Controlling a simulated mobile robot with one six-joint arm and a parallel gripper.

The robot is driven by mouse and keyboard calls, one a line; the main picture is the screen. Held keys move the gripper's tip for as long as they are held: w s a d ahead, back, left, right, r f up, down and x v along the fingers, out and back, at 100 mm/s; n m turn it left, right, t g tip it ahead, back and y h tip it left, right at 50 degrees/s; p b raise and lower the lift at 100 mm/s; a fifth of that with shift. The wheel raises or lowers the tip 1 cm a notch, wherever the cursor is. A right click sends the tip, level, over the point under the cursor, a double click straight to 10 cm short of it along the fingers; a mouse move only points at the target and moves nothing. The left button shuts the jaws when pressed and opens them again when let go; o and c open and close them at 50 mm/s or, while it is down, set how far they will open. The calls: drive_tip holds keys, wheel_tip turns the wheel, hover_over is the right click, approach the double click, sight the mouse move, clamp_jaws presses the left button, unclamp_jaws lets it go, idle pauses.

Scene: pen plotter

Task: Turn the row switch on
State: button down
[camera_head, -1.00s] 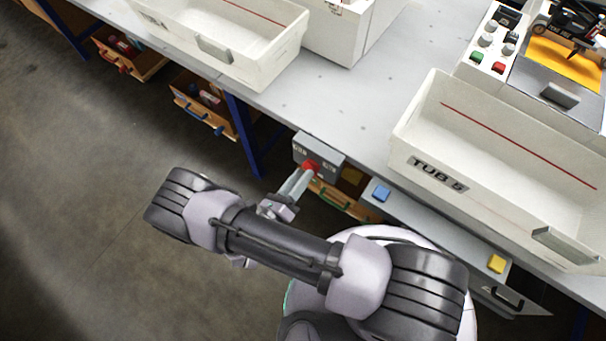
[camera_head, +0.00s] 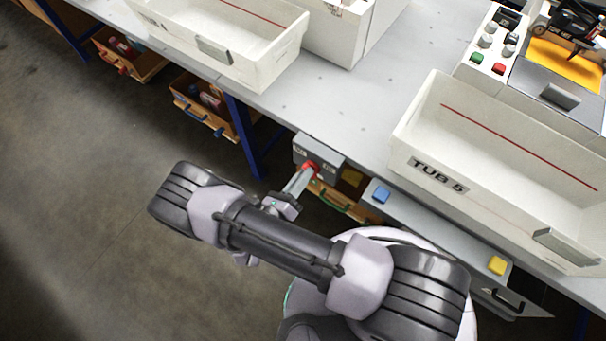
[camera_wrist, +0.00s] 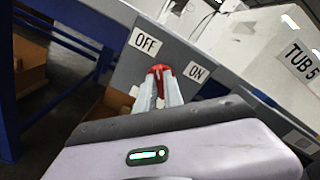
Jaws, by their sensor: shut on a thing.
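The row switch is a grey box (camera_head: 318,152) on the front edge of the bench with a red handle (camera_head: 310,167). In the wrist view the box (camera_wrist: 168,52) bears an OFF label (camera_wrist: 145,42) at left and an ON label (camera_wrist: 196,72) at right. The red handle (camera_wrist: 158,69) stands between the labels, pointing roughly up in the picture. My gripper (camera_wrist: 158,84) is shut on the red handle, with a finger on each side. In the head view my gripper (camera_head: 303,177) reaches the handle from below left. The fingers hide the lower part of the handle.
Tub 5 (camera_head: 425,135) stands on the bench (camera_head: 345,95) at right. Below the bench edge is a ledge with a blue button (camera_head: 381,194) and a yellow button (camera_head: 496,264). A blue bench leg (camera_head: 243,135) stands left of the switch. The floor at left is clear.

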drive_tip(key=shift+s+d+m, duration=0.1)
drive_tip(key=shift+m, duration=2.8)
drive_tip(key=shift+s+d+m, duration=0.1)
drive_tip(key=shift+d+m, duration=0.05)
drive_tip(key=shift+m, duration=2.75)
drive_tip(key=shift+s+d+m, duration=0.1)
drive_tip(key=shift+m, duration=2.8)
drive_tip(key=c, duration=1.5)
unclamp_jaws()
drive_tip(key=shift+o, duration=0.2)
drive_tip(key=p+v, duration=0.2)
drive_tip(key=v, duration=1.5)
